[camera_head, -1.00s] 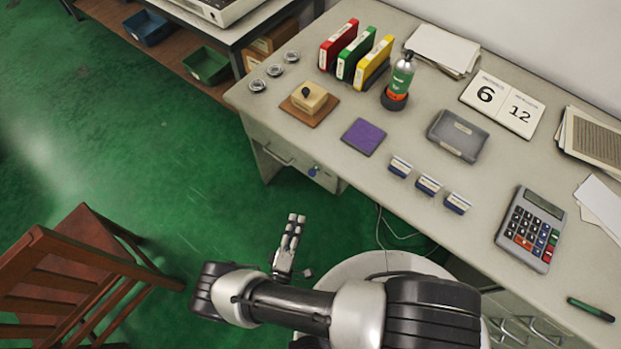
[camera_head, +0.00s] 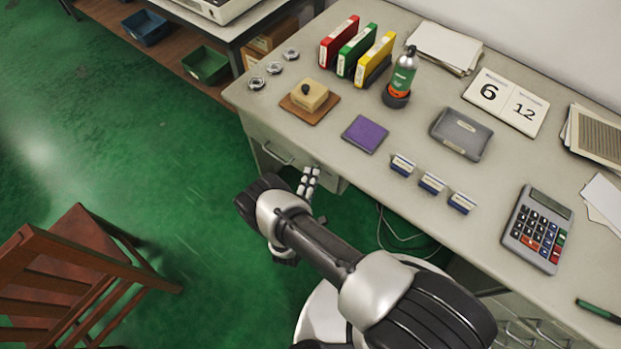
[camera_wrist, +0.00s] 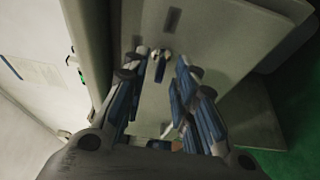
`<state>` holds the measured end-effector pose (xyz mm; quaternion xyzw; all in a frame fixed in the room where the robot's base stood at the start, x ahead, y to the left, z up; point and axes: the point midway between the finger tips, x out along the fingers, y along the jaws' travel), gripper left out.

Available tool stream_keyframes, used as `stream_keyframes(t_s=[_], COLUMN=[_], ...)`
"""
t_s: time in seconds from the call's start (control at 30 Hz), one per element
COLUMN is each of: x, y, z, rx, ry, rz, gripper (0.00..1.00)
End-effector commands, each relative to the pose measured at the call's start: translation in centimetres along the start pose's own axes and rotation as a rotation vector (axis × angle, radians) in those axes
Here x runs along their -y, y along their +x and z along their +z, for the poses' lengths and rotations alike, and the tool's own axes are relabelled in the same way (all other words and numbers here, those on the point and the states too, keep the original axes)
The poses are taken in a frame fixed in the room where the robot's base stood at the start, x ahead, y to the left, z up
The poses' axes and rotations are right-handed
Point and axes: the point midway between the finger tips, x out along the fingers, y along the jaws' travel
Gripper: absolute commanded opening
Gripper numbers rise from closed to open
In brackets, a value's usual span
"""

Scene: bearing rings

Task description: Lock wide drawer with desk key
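The desk key (camera_wrist: 160,69) has a blue head and sits at the lock (camera_wrist: 161,54) on the pale drawer front (camera_wrist: 215,45) in the wrist view. My gripper (camera_wrist: 158,98) is open, with its fingers on either side of the key and apart from it. In the head view my gripper (camera_head: 309,180) is in front of the wide drawer (camera_head: 262,143) under the desk's left end and hides the key. The drawer looks closed, but my arm covers part of its front. Whether the lock is turned cannot be told.
The desk top (camera_head: 300,150) above carries a stamp on a brown pad (camera_head: 310,108), a purple pad (camera_head: 365,134) and several small boxes (camera_head: 432,183). A wooden chair (camera_head: 75,250) stands at the left. The green floor between chair and desk is clear.

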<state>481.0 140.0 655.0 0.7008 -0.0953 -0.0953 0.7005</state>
Motion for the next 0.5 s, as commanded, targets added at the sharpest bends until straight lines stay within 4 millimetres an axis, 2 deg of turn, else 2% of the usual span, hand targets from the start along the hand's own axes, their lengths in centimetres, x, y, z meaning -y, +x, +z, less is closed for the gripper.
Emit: stream_keyframes(t_s=[0.1,0.37,0.5], x=[0.02,-0.02,-0.02], y=[0.59,0.67,0.66], z=[0.01,0.0,-0.01], rx=[0.0,-0.001,-0.001], ry=[0.0,0.0,0.0], rz=[0.0,0.0,0.0], gripper=[0.26,0.26,0.17])
